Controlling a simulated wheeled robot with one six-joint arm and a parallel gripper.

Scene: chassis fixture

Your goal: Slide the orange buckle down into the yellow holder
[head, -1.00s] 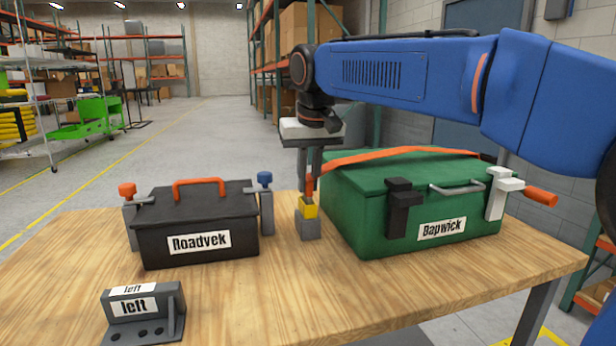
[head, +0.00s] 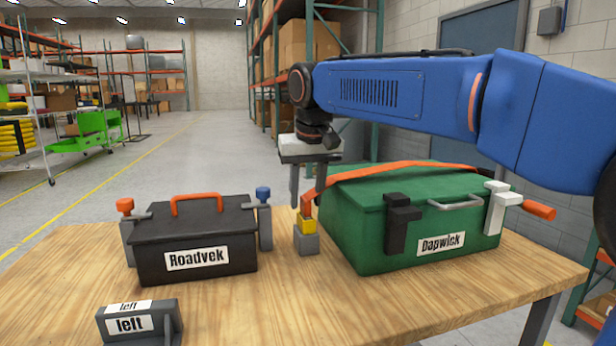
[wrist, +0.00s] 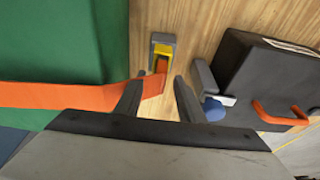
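The orange buckle (head: 306,208) stands upright at the yellow holder (head: 308,226), its lower end meeting the holder's top. How deep it sits inside is hard to tell. The holder is on a grey block on the table. In the wrist view the buckle (wrist: 161,66) lies against the yellow holder (wrist: 163,49). An orange strap (head: 400,172) runs from the buckle across the green case (head: 350,225).
The green case stands close to the right of the holder. A black box (head: 195,235) labelled Roadvek, with clamps at its sides, stands to the left. A grey bracket (head: 140,322) labelled left is at the table's (head: 260,310) front left. The front middle is clear.

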